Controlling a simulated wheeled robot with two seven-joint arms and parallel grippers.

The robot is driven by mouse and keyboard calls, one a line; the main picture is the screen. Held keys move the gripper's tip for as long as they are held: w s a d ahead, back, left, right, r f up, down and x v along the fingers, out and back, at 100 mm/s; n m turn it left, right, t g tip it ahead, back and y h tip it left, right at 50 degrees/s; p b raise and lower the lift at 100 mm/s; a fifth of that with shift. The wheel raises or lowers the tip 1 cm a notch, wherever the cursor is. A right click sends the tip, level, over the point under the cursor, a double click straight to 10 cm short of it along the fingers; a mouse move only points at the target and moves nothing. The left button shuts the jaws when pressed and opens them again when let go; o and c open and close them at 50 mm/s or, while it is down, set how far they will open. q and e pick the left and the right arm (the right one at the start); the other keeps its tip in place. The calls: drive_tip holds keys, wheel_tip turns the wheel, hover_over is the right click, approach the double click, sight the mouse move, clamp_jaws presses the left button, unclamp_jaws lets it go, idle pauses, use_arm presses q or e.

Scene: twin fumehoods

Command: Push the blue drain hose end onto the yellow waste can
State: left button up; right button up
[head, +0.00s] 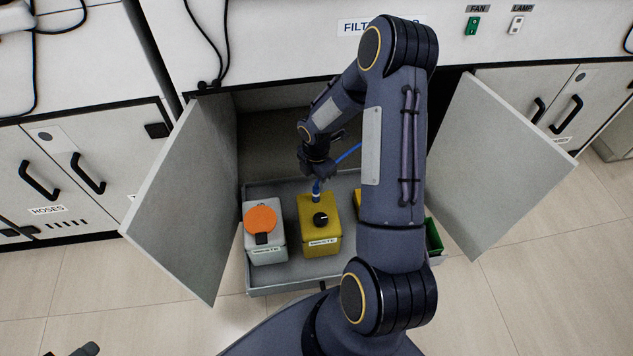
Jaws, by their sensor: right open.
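The yellow waste can (319,238) stands in a grey tray, with a black cap and a label on its top and front. The blue drain hose (348,153) runs from the right behind my arm. Its blue end (316,187) stands roughly upright at the back of the can's top, over the can's port; I cannot tell how far it is seated. My right gripper (316,171) is just above the hose end, open, its fingers small and dark in this view. A dark part at the bottom left edge (85,350) seems to be my left gripper, mostly cut off.
The grey tray (275,289) extends from the open cabinet. A pale can with an orange lid (261,220) stands left of the yellow can. Another yellow object and a green container (434,236) are partly behind my arm. Open doors (182,205) (503,160) flank the tray.

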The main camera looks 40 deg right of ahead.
sight(317, 187)
wheel_tip(317, 187, up, 3)
drive_tip(key=shift+r+p, duration=0.1)
drive_tip(key=shift+p, duration=0.35)
